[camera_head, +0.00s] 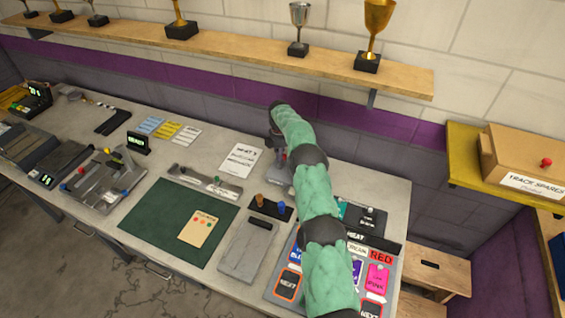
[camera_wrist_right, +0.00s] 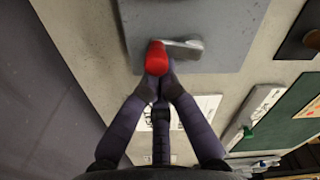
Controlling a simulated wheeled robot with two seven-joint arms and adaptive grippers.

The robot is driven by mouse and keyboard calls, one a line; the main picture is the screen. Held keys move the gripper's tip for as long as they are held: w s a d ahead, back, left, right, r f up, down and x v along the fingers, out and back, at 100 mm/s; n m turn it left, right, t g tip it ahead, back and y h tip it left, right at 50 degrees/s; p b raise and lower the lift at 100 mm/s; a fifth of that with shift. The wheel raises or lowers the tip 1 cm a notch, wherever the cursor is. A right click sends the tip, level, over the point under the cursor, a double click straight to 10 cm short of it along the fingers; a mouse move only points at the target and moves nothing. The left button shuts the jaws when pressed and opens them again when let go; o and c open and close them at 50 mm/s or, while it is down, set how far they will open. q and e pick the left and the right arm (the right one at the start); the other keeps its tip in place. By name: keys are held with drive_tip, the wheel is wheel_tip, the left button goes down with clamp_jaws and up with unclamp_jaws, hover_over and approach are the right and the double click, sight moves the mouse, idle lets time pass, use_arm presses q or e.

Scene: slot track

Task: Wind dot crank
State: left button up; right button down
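The crank shows in the right wrist view as a short grey metal arm (camera_wrist_right: 186,46) with a red knob (camera_wrist_right: 157,57), on a flat grey plate (camera_wrist_right: 230,25). My right gripper (camera_wrist_right: 158,84) has its two dark fingers drawn together with their tips at the red knob, seemingly closed around its lower end. In the head view my right gripper (camera_head: 277,150) is at the back of the bench, over the grey plate (camera_head: 280,175), and my green arm hides most of the crank. My left gripper is not in view.
A white printed sheet (camera_head: 243,160) lies left of the crank. A green mat (camera_head: 160,220) with a tan card (camera_head: 198,228) lies further left. Colored button panels (camera_head: 378,280) sit right of my arm. A trophy shelf (camera_head: 230,55) runs above the bench.

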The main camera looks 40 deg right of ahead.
drive_tip(key=shift+s+d, duration=0.1)
idle(0.3)
drive_tip(key=shift+s+d, duration=0.35)
drive_tip(key=shift+s, duration=0.1)
drive_tip(key=shift+s, duration=0.1)
drive_tip(key=shift+s+d, duration=0.15)
drive_tip(key=shift+s, duration=0.3)
idle(0.4)
drive_tip(key=shift+s, duration=0.2)
drive_tip(key=shift+s, duration=0.4)
